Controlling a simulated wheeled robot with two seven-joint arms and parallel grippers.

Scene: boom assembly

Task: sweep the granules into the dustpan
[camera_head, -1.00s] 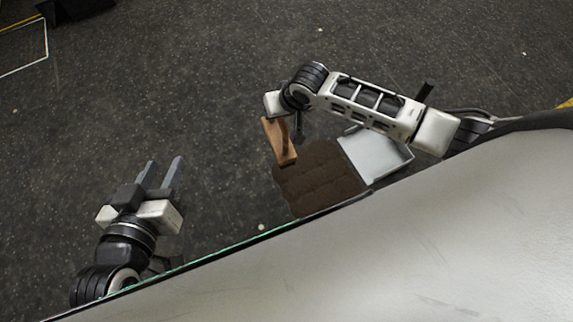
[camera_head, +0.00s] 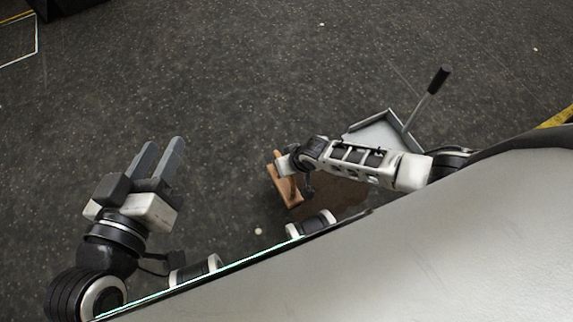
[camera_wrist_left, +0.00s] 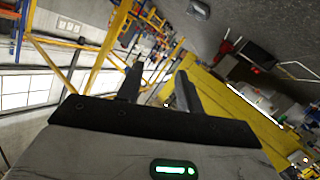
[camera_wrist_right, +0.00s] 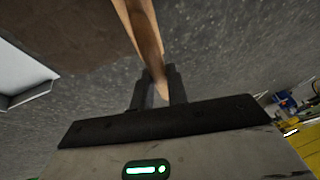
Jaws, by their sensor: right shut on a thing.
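The brown granules (camera_head: 338,196) lie in a flat patch on the dark floor, partly hidden by my right arm and my body in the head view. They also show at the top left of the right wrist view (camera_wrist_right: 70,30). The grey dustpan (camera_head: 378,131) with its upright dark handle lies beside the patch, on its far right side. My right gripper (camera_wrist_right: 160,88) is shut on the wooden brush (camera_head: 286,190), which is at the left edge of the patch. The dustpan edge also shows in the right wrist view (camera_wrist_right: 22,85). My left gripper (camera_head: 165,160) is open and empty, well left of the granules.
A small pale dot (camera_head: 258,231) lies on the floor left of the patch. The floor between my left gripper and the brush is otherwise clear. A dark object (camera_head: 65,8) stands at the far top left. Yellow floor marking (camera_head: 560,117) shows at the right.

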